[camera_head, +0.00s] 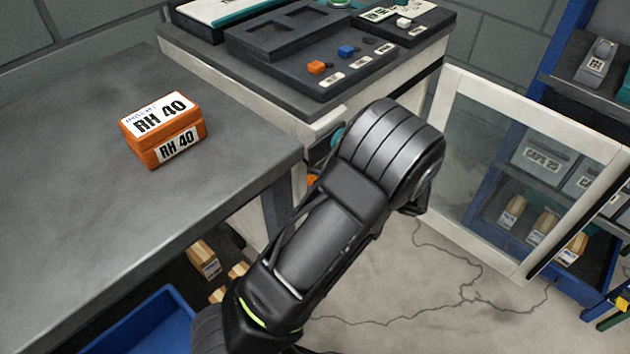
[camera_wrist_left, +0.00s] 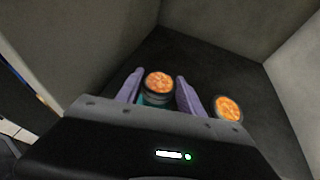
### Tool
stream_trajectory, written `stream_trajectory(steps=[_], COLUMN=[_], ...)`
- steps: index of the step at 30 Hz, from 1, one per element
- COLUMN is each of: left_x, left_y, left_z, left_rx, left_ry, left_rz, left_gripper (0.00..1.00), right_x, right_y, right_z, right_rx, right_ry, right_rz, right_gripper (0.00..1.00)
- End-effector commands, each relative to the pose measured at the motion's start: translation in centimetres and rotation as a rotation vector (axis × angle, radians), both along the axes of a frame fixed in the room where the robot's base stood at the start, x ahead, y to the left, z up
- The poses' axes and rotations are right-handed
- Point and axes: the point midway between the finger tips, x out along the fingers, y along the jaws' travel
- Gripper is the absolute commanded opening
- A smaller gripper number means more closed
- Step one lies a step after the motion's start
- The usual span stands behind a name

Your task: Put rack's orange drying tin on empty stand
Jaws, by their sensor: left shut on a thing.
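In the left wrist view, my left gripper (camera_wrist_left: 158,88) is shut on a round tin (camera_wrist_left: 159,84) with orange contents on top and a dark rim. Its two purple fingers stand on either side of it. Something teal shows just below this tin. A second round tin with orange contents (camera_wrist_left: 229,107) stands to the right, apart from the fingers. Both are inside a dark-floored, walled space. In the head view, my arm reaches toward the cabinet, and its gripper is hidden. I cannot pick out the rack or the empty stand. My right gripper is not in view.
An orange box marked RH 40 (camera_head: 163,130) sits on the grey table (camera_head: 70,190). A dark tray (camera_head: 350,68) with small orange and blue pieces lies on the cabinet top. A glazed door (camera_head: 460,150) stands open at right, before a blue shelf unit. A blue bin (camera_head: 145,325) is below the table.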

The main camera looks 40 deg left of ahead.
Motion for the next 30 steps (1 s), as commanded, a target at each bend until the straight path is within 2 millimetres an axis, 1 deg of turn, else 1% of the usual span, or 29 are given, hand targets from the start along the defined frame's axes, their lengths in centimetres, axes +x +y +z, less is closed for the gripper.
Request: stream_trajectory(steps=[1,9,16,20,23,26,30], left_x=[0.0,0.0,0.0,0.0,0.2,0.4,0.7], left_y=[0.0,0.0,0.0,-0.1,-1.1,-2.5,-5.2], left_z=[-0.2,-0.1,-0.1,0.4,0.8,1.5,2.6], left_rx=[0.000,0.000,0.000,0.000,0.000,0.000,0.000], left_ry=[0.001,0.000,0.000,-0.001,-0.001,-0.001,0.000], left_rz=[0.000,0.000,0.000,-0.001,-0.003,-0.003,-0.003], left_gripper=[0.45,0.66,0.66,0.66,0.66,0.66,0.66], right_x=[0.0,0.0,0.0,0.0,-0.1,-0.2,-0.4], right_y=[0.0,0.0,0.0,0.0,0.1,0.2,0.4], right_z=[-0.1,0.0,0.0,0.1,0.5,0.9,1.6], right_rx=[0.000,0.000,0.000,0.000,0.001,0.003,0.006], right_ry=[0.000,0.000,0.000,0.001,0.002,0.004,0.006], right_rz=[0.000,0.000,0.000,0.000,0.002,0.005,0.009], right_gripper=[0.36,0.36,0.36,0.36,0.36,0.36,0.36])
